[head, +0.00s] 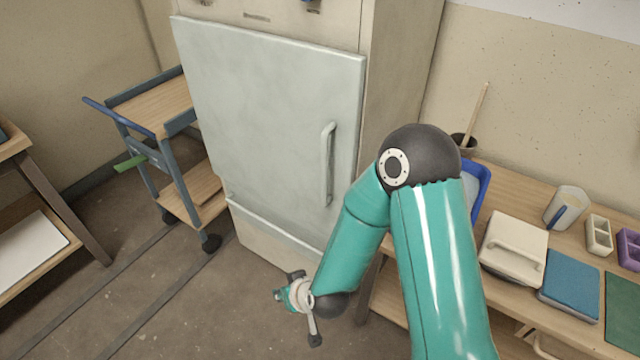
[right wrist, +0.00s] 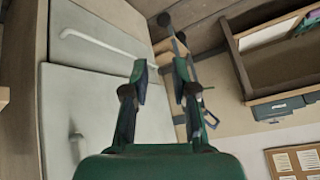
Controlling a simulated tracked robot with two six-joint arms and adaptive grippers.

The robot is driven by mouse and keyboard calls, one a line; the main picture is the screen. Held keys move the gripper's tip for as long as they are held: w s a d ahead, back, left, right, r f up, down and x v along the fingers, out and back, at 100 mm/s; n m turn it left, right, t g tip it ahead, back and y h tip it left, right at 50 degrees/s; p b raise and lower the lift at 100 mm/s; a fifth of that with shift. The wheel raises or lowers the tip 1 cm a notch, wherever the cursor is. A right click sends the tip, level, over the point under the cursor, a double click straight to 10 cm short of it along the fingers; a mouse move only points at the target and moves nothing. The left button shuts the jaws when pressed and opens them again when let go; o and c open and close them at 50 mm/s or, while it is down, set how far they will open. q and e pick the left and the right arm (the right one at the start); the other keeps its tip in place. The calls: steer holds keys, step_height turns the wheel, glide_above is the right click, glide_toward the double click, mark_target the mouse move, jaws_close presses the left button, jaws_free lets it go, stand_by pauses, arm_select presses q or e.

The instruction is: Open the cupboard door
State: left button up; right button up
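The cupboard door (head: 265,120) is a large pale grey-green panel that looks shut against the beige cupboard. Its upright bar handle (head: 327,165) is near the door's right edge. In the right wrist view a pale bar handle (right wrist: 105,44) crosses a light panel at the upper left. My right gripper (head: 292,296) is low in front of the cupboard, below the handle and apart from it. In the right wrist view its two fingers (right wrist: 161,78) stand apart with nothing between them. My left gripper is in neither view.
A blue-framed trolley (head: 155,110) stands left of the cupboard. The floor (head: 170,290) before the cupboard is clear.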

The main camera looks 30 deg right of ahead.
steer(key=w+d+r+m+t+h+b, duration=0.1)
steer(key=w+d+r+t+h+b, duration=0.2)
steer(key=r+b, duration=0.15)
steer(key=w+d+r+m+t+h+b, duration=0.1)
steer(key=w+d+r+t+h+b, duration=0.1)
steer(key=d+r+t+b, duration=0.3)
arm_select(q)
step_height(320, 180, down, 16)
steer(key=b, duration=0.4)
arm_select(e)
steer(key=m+h+p, duration=0.3)
steer(key=h+p, duration=0.3)
steer(key=p, duration=0.4)
glide_toward(325, 166)
steer(key=x, duration=0.9)
steer(key=shift+w+d, duration=0.15)
steer(key=shift+w, duration=0.05)
steer(key=shift+w+d, duration=0.2)
steer(key=shift+w, duration=0.2)
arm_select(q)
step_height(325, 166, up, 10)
arm_select(e)
jaws_close()
